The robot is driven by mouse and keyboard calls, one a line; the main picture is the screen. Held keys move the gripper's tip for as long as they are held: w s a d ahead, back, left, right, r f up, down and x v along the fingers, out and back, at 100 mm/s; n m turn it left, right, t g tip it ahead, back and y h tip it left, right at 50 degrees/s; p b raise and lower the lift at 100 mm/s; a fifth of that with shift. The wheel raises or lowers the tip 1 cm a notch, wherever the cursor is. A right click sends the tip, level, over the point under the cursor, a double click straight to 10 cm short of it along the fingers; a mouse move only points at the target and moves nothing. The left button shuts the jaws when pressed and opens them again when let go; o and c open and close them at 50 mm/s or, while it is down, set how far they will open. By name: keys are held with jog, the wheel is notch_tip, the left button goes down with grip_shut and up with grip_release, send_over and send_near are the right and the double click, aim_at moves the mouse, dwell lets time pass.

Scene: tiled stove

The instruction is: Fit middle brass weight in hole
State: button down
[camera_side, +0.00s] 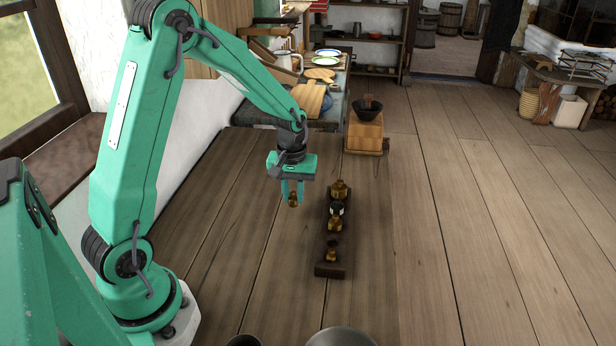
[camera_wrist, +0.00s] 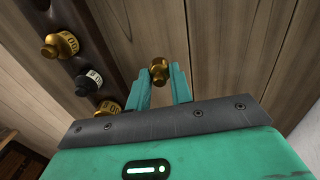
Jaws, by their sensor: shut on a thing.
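My gripper (camera_side: 292,197) is shut on a small brass weight (camera_side: 293,200). It holds the weight above the floorboards, to the left of the dark wooden block (camera_side: 328,270) and apart from it. The held weight (camera_wrist: 159,70) also shows between the fingertips in the wrist view. The long block carries several brass weights, one at its far end (camera_side: 339,188), and a black weight with a white label (camera_side: 336,209). In the wrist view the block (camera_wrist: 75,62) runs along the left, with a dark round spot at the top edge (camera_wrist: 40,4) that may be a hole.
A light wooden box with a dark bowl (camera_side: 367,107) stands beyond the block. A bench with plates and boards (camera_side: 312,98) is behind my gripper. Two metal rims (camera_side: 340,338) show at the near edge. The floor right of the block is clear.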

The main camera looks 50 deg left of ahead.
jog(key=s+d+r, duration=0.3)
jog(key=d+r, duration=0.4)
jog(key=d, duration=0.4)
jog(key=shift+s, duration=0.2)
jog(key=shift+w+d+f, duration=0.1)
jog(key=shift+d, duration=0.1)
jog(key=w+d, duration=0.3)
jog(key=d, duration=0.1)
jog(key=shift+w+f, duration=0.15)
jog(key=shift+f, duration=0.15)
jog(key=shift+f, duration=0.15)
jog(key=shift+f, duration=2.7)
jog(key=shift+f, duration=1.15)
jog(key=c, duration=1.2)
grip_release()
jog(key=shift+o, duration=0.2)
